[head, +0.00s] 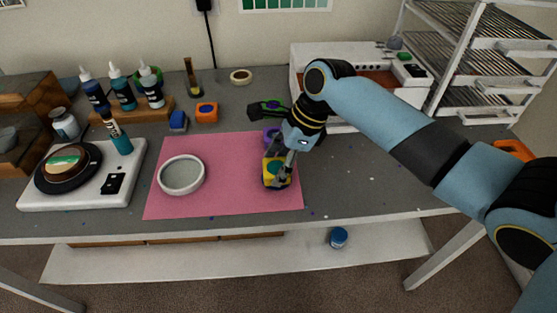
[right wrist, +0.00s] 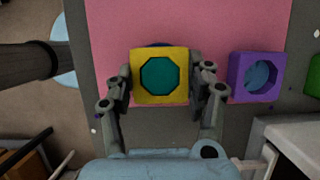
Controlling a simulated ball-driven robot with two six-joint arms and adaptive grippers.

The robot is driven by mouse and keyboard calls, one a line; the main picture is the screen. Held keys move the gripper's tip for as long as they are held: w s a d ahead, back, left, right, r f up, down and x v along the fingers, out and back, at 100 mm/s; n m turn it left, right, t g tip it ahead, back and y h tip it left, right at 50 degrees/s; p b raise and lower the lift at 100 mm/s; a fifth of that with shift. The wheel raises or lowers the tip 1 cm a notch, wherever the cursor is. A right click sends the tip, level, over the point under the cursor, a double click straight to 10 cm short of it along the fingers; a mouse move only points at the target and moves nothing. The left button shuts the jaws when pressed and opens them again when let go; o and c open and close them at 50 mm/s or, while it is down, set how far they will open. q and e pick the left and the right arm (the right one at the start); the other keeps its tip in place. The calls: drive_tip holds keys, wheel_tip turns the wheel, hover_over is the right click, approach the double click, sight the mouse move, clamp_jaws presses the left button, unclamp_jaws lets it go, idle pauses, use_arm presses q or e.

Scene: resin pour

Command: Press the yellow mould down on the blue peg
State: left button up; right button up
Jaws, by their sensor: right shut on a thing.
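The yellow mould (head: 267,182) is a square block with a teal octagonal recess, over the right edge of the pink mat. My right gripper (head: 280,168) points down and is shut on it. In the right wrist view the yellow mould (right wrist: 137,88) sits between the two fingers of my right gripper (right wrist: 164,82), one at each side. A dark blue rounded edge (right wrist: 157,44) shows just past the mould; it may be the blue peg, which is otherwise hidden under the mould. I cannot tell whether the mould touches it or how far down it sits. My left gripper is not in view.
A purple mould (right wrist: 238,86) stands close behind the yellow one. The pink mat (head: 225,200) also holds a round grey dish (head: 181,176). Blue (head: 178,121) and orange (head: 207,112) blocks, bottles and a white scale (head: 75,200) stand left. The mat's front middle is clear.

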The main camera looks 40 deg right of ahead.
drive_tip(key=shift+f, duration=0.55)
idle(1.6)
drive_tip(key=o, duration=1.6)
drive_tip(key=shift+c, duration=0.2)
drive_tip(key=shift+r, duration=0.1)
wheel_tip(320, 180, up, 3)
drive_tip(key=p, duration=0.4)
drive_tip(key=shift+r+p, duration=1)
drive_tip(key=shift+r, duration=1.45)
